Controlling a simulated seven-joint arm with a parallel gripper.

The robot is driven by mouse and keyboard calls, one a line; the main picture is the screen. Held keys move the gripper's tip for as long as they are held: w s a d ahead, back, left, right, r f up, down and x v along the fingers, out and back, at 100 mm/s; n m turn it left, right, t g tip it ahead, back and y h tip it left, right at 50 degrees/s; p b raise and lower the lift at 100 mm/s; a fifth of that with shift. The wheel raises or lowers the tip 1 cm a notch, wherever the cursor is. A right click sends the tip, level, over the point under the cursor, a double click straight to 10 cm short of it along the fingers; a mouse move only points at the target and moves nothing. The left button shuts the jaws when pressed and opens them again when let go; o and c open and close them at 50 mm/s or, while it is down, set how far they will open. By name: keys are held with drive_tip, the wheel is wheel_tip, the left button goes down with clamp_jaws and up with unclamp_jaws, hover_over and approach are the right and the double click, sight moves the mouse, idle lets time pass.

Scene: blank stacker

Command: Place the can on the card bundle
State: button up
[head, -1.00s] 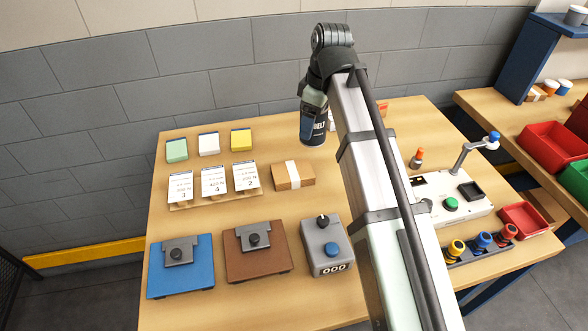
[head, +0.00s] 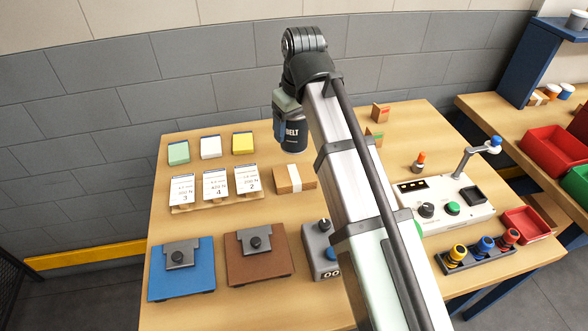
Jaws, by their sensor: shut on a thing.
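A dark can (head: 294,137) with the white letters "BELT" is held in my gripper (head: 285,118), above the back of the table. My gripper is shut on the can; its fingers are mostly hidden by the arm and the can. The card bundle (head: 282,181), a brown stack with a white band, lies on the table. The can appears just behind and above the bundle in the picture, apart from it. The right end of the bundle is close to my arm in this view.
Green (head: 178,151), white and yellow pads lie at the back left, behind a rack of numbered cards (head: 216,188). Blue (head: 181,268) and brown (head: 258,256) plates with dark knobs lie in front. A control box (head: 446,207) stands right of my arm.

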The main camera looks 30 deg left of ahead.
drive_tip(key=shift+f, duration=4.9)
drive_tip(key=shift+f, duration=0.15)
drive_tip(key=o, duration=1.3)
drive_tip(key=r, duration=0.4)
drive_tip(key=d+r, duration=0.1)
drive_tip(key=r, duration=0.7)
drive_tip(key=shift+s+d+r, duration=0.1)
drive_tip(key=shift+s+d, duration=0.2)
drive_tip(key=shift+s, duration=0.05)
